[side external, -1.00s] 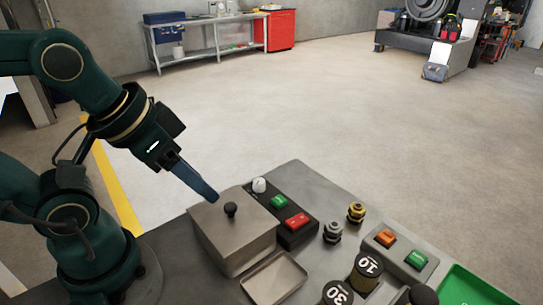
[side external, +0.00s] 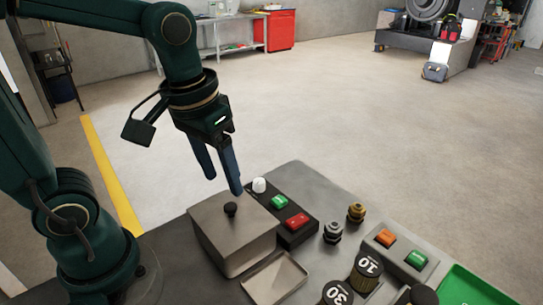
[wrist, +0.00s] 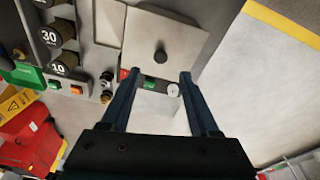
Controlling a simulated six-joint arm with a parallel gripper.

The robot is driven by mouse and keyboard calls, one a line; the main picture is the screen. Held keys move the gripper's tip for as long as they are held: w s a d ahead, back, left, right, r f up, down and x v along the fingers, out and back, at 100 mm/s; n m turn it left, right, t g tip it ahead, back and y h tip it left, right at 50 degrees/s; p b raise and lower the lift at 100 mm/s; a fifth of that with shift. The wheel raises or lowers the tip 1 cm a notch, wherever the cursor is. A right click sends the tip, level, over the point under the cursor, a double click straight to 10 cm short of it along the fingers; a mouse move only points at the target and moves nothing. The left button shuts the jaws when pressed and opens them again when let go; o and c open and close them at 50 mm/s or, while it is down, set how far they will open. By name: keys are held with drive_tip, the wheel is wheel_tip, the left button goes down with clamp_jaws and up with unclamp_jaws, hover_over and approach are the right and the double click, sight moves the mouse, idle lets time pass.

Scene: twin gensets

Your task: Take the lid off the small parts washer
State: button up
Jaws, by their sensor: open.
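The small parts washer (side external: 228,250) is a grey metal box on the bench, with a flat lid (side external: 215,218) on it. A round black knob (side external: 230,209) stands on the lid, and the knob also shows in the wrist view (wrist: 160,57). My gripper (side external: 224,186) is open and empty. Its two blue fingers point down, above the far side of the washer and apart from the knob. In the wrist view, my gripper (wrist: 157,80) has its fingers spread wide, with the lid beyond the tips.
A control panel with a white knob (side external: 259,185), a green button (side external: 279,201) and a red button (side external: 297,220) adjoins the washer. A shallow tray (side external: 274,279) lies in front. Metal fittings (side external: 333,231), dark weights (side external: 366,270) and a green tray (side external: 470,285) stand to the right.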

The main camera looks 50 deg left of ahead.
sight(230, 206)
drive_tip(key=shift+w+f+g, duration=0.2)
drive_tip(key=shift+f+g, duration=0.2)
drive_tip(key=shift+f, duration=0.55)
drive_tip(key=shift+w+a+f, duration=0.1)
drive_tip(key=shift+w+f, duration=0.05)
drive_tip(key=shift+f, duration=0.95)
drive_tip(key=shift+w+f, duration=0.1)
drive_tip(key=shift+f, duration=1)
clamp_jaws()
